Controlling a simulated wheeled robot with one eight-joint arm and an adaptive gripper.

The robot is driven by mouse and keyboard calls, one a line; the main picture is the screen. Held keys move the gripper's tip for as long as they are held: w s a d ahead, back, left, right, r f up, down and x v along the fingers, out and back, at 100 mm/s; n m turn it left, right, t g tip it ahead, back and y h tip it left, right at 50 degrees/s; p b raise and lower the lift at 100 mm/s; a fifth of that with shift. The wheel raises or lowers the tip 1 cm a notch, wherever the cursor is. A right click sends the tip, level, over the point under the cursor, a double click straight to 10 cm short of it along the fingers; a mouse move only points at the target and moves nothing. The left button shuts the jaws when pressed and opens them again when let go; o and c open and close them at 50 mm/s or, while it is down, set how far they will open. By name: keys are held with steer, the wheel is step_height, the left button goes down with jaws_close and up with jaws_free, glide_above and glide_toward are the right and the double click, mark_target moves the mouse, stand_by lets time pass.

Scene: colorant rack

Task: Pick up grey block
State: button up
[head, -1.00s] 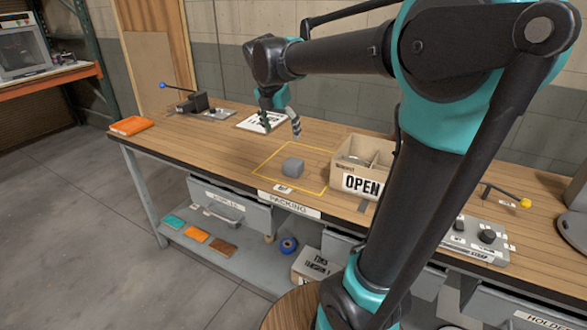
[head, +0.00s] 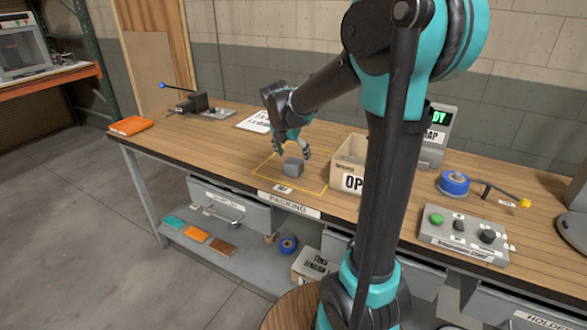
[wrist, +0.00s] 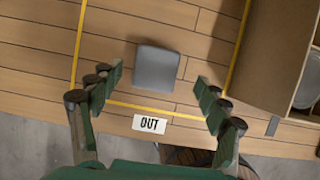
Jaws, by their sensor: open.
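The grey block (head: 293,167) sits on the wooden bench inside a yellow outlined square, near the bench's front edge. In the wrist view the grey block (wrist: 157,72) lies ahead of the fingertips, roughly midway between them from side to side. My gripper (head: 294,153) is just above and behind the block in the head view. In the wrist view my gripper (wrist: 160,84) is open and empty, with its two fingers spread wider than the block. I cannot tell the exact height gap to the block.
An open cardboard box (head: 348,164) stands right of the yellow square, and its wall (wrist: 272,55) shows close to the right finger. An OUT label (wrist: 150,124) lies at the front. A control panel (head: 465,236) and blue tape roll (head: 454,183) are further right.

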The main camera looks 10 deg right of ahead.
mark_target(293, 162)
steer(key=x, duration=0.5)
steer(key=shift+a, duration=0.3)
steer(key=shift+c, duration=0.3)
steer(key=c, duration=0.9)
